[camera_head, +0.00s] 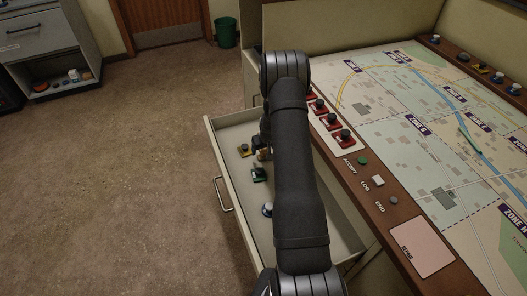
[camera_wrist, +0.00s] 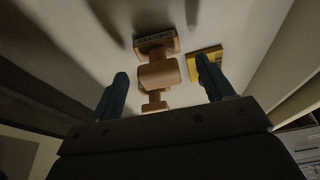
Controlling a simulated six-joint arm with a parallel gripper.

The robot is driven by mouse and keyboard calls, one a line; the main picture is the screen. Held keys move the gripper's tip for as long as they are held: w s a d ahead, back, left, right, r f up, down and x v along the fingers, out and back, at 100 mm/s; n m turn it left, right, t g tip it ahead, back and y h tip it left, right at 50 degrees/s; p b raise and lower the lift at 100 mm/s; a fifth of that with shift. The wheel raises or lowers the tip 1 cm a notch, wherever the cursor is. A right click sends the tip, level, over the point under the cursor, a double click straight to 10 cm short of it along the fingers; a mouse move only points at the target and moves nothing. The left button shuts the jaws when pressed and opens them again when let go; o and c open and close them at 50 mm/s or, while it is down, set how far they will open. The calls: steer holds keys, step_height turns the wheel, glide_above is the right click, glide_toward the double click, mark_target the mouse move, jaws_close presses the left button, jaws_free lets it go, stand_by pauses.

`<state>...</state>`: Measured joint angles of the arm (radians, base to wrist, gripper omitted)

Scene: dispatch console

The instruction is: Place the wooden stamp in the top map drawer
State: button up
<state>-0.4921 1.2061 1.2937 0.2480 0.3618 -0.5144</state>
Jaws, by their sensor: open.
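The wooden stamp (camera_wrist: 158,75), light brown with a lettered block end, is in the wrist view between the two blue fingers of my gripper (camera_wrist: 162,84). The fingers are apart, with a gap on each side of the stamp. In the head view, a small part of the stamp (camera_head: 262,154) shows inside the pulled-out drawer (camera_head: 221,160), beside my arm. The stamp looks to be in the drawer; whether it stands or lies is hard to tell. My arm hides my gripper and part of the drawer in the head view.
A yellow-based item (camera_wrist: 207,61) is close to the right finger; it also shows in the head view (camera_head: 243,150). The map console (camera_head: 430,255) stands to the right.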

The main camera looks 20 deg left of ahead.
mark_target(263, 151)
steer(key=v, duration=0.9)
steer(key=x, duration=1.2)
steer(key=shift+f, duration=0.15)
step_height(263, 151, up, 2)
steer(key=shift+r, duration=0.6)
